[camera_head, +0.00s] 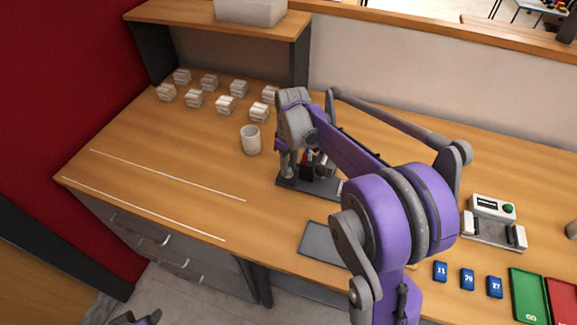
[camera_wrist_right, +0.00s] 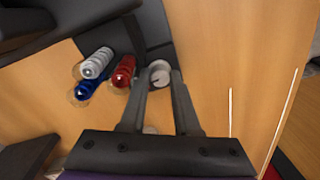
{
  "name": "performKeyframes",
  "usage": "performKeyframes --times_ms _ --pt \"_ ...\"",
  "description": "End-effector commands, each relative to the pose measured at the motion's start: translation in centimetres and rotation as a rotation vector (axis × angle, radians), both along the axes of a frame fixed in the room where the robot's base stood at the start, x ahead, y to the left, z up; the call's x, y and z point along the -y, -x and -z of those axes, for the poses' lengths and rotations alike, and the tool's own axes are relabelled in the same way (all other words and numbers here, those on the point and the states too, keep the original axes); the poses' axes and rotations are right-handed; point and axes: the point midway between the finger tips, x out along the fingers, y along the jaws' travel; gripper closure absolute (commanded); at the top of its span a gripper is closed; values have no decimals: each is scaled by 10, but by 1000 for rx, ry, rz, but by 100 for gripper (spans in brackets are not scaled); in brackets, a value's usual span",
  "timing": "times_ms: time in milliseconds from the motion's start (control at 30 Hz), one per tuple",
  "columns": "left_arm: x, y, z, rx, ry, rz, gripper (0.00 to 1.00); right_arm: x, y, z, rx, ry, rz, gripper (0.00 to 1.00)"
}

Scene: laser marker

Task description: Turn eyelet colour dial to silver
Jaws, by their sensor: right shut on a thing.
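The eyelet machine stands on the bench with a dark base (camera_head: 300,185), partly hidden behind my right arm in the head view. In the right wrist view its round pale grey dial (camera_wrist_right: 160,72) sits between the fingertips of my right gripper (camera_wrist_right: 161,80), which is shut on it. A short dark mark shows on the dial, but I cannot tell which colour it points to. Beside it are a red stack (camera_wrist_right: 124,71), a silver stack (camera_wrist_right: 97,63) and a blue stack (camera_wrist_right: 86,89) of eyelets. Only a scrap of my left arm shows at the bottom edge of the head view.
A white mug (camera_head: 251,140) stands left of the machine. Several small pale blocks (camera_head: 195,98) sit under the shelf (camera_head: 220,18). A dark plate (camera_head: 318,243) lies in front.

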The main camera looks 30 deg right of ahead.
Motion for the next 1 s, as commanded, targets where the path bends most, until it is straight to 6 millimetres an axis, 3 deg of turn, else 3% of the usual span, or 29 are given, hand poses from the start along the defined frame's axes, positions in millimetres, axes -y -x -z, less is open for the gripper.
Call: performKeyframes --times_ms 633,667,800,1000 --pt "0 0 1 -1 0 0 50 0 0 0 0 0 59 100" --pt "0 0 1 -1 0 0 50 0 0 0 0 0 59 68" --pt "0 1 2 -1 0 0 50 0 0 0 0 0 59 43" --pt "0 1 2 -1 0 0 50 0 0 0 0 0 58 40"
